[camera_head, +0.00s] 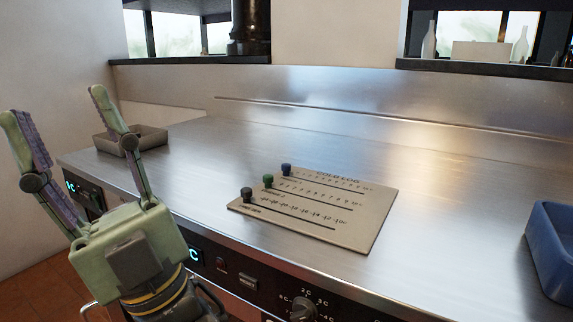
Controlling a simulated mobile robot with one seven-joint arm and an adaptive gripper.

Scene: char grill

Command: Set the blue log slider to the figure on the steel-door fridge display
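The beige log board (375,215), headed "COLD LOG", lies on the steel counter and has three scale rows, each with a slot. The blue log slider (286,169) is at the left end of the farthest row. A green slider (267,181) and a dark slider (246,195) stand at the left ends of the other rows. My gripper (55,103) is at the left, pointing up, its fingers spread wide and empty, well apart from the board. Two lit cyan displays (194,254) (71,186) on the counter's front show only "C"; their figures are hidden. I cannot tell which is the steel-door fridge's.
A grey metal tray (152,139) stands on the counter behind my gripper. A blue bin (551,235) is at the right edge. The front panel has a reset button (247,282) and a dial (302,309). The counter (450,180) around the board is clear.

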